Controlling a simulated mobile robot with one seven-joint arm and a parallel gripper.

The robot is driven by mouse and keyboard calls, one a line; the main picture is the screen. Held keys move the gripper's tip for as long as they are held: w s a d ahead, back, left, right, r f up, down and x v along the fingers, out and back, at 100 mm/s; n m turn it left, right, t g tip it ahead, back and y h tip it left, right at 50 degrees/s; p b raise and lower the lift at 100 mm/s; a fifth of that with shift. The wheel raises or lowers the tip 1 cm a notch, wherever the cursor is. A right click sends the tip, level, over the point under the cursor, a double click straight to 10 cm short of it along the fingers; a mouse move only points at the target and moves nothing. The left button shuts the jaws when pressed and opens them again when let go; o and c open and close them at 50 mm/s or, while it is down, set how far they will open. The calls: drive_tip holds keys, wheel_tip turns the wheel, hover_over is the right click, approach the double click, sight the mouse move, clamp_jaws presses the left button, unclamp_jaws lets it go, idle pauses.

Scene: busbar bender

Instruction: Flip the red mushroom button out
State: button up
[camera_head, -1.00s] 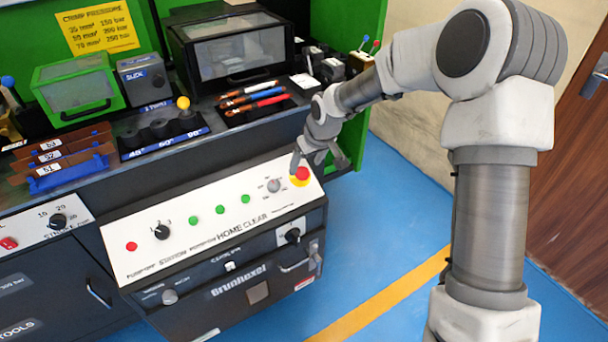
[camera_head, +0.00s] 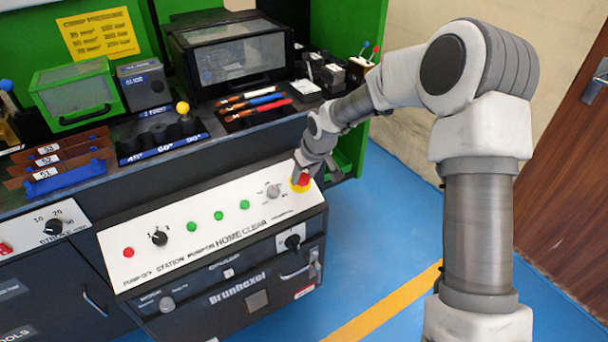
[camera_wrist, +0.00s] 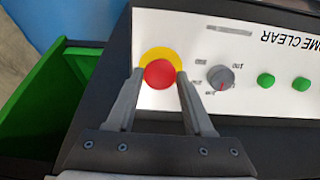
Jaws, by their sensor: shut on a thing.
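The red mushroom button (camera_wrist: 160,73) sits on a yellow round plate (camera_wrist: 160,54) at the end of the white control panel (camera_wrist: 245,30). In the head view the button (camera_head: 303,179) is at the panel's right end, partly hidden by my gripper (camera_head: 301,172). In the wrist view my gripper (camera_wrist: 159,72) has one fingertip on each side of the red cap and is shut on it. The fingers look close against the cap's edges.
A grey rotary knob (camera_wrist: 221,77) and green buttons (camera_wrist: 266,81) lie beside the red button on the panel. A green open bin (camera_wrist: 55,110) is at the left in the wrist view. Blue floor (camera_head: 400,220) is clear to the right of the machine.

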clamp_jaws()
drive_tip(key=shift+p+v, duration=0.85)
drive_tip(key=shift+v, duration=0.05)
drive_tip(key=shift+f, duration=0.1)
drive_tip(key=o, duration=1)
unclamp_jaws()
drive_tip(key=shift+o, duration=0.8)
